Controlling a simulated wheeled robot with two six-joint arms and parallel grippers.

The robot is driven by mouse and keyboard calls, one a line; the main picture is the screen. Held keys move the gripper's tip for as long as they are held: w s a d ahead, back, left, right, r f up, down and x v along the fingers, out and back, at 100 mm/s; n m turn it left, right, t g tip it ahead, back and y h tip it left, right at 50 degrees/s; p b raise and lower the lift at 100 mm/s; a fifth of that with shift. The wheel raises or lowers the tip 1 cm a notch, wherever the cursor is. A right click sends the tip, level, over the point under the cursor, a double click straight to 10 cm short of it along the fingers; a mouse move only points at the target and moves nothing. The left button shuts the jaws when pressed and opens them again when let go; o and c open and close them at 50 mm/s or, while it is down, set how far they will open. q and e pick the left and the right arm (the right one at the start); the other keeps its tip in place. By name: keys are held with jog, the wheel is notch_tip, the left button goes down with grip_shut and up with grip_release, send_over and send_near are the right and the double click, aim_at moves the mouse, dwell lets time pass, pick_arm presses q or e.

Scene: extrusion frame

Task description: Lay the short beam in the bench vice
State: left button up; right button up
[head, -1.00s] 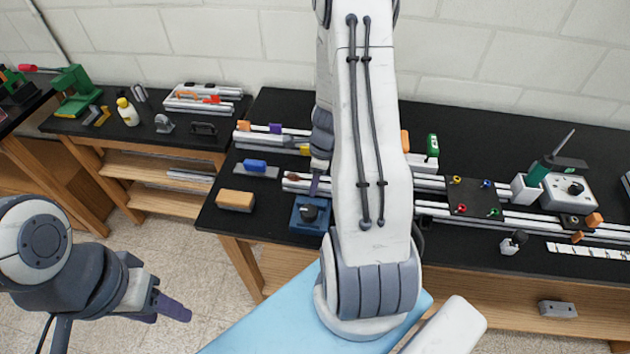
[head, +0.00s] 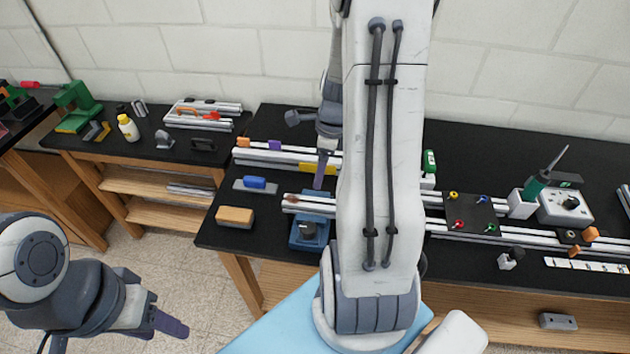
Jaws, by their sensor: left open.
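The blue bench vice (head: 309,236) stands near the bench's front edge, left of my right arm. A silver beam (head: 296,206) with a brownish left end crosses over the vice, with blue showing behind and in front of it. Its right part is hidden behind my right arm, so I cannot tell its length or how deep it sits. My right gripper (head: 320,170) is above and behind this beam, apart from the vice; one purple finger shows, and its opening cannot be judged. My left gripper (head: 170,323) is open and empty over the floor at lower left.
An orange-topped block (head: 235,216) and a blue-handled brush (head: 255,183) lie left of the vice. Long rails (head: 530,240), a dark plate with colored knobs (head: 470,214) and a grey control box (head: 566,206) fill the right side.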

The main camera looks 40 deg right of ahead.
jog(key=a+r+n, duration=0.3)
jog(key=a+n, duration=0.5)
jog(key=a, duration=0.2)
jog(key=a+r+n, duration=0.3)
jog(key=a+n, duration=0.5)
jog(key=a, duration=0.2)
jog(key=s+a+r+n, duration=0.2)
jog(key=s+a+n, duration=0.4)
jog(key=n, duration=0.3)
jog(key=s+a+r+n+g, duration=0.1)
jog(key=s+a+n, duration=0.5)
jog(key=s+n, duration=0.3)
jog(key=shift+r+n, duration=0.35)
jog(key=shift+n, duration=0.35)
notch_tip(320, 180, down, 6)
jog(key=b, duration=0.6)
jog(key=shift+f, duration=0.25)
